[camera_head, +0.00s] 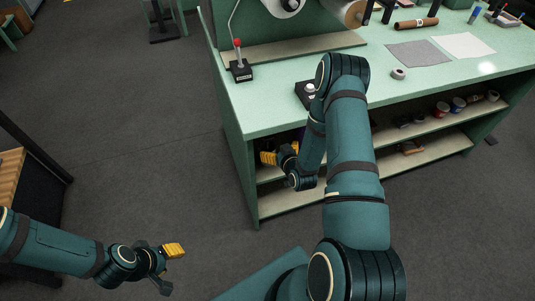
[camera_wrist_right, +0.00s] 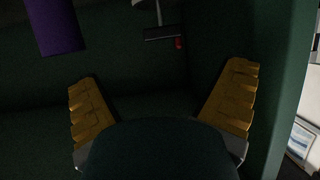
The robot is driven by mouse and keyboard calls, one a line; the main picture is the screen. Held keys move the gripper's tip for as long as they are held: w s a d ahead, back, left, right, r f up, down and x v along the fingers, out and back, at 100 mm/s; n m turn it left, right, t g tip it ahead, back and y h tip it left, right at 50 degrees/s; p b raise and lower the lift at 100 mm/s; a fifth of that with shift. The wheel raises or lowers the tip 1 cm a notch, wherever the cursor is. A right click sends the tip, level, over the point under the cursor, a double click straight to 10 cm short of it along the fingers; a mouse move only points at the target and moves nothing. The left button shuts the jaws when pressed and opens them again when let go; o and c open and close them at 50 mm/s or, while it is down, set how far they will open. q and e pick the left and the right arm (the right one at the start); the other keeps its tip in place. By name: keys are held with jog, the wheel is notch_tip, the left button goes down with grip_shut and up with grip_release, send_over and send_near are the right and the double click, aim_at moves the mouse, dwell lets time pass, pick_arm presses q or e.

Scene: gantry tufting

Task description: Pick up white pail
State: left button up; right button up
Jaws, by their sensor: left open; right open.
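I cannot make out a white pail in either view; my right arm covers part of the bench and its shelves. My right gripper (camera_head: 280,153) is open at the left end of the bench's shelf opening, below the worktop. In the right wrist view, the yellow fingers of my right gripper (camera_wrist_right: 165,105) are spread wide, with a dark rounded shape between them that I cannot identify. My left gripper (camera_head: 172,268) is open and empty over the floor at lower left, well away from the bench.
The green bench (camera_head: 277,113) has a worktop above open shelves. A red-knobbed lever (camera_head: 239,62) stands near its left end. Small cans (camera_head: 441,109) sit on the upper shelf at right. A purple object (camera_wrist_right: 55,25) shows in the dark wrist view. Floor left of the bench is clear.

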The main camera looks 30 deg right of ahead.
aim_at(268, 139)
jog(key=x, duration=0.4)
jog(key=shift+f+b, duration=0.1)
jog(key=shift+b, duration=0.2)
jog(key=x, duration=0.1)
jog(key=b+x, duration=0.1)
jog(key=x, duration=0.3)
jog(key=shift+w+a+f, duration=0.15)
jog(key=shift+a+f, duration=0.05)
jog(key=shift+a, duration=0.05)
jog(key=shift+w, duration=0.25)
jog(key=shift+c, duration=0.2)
jog(key=c, duration=1.4)
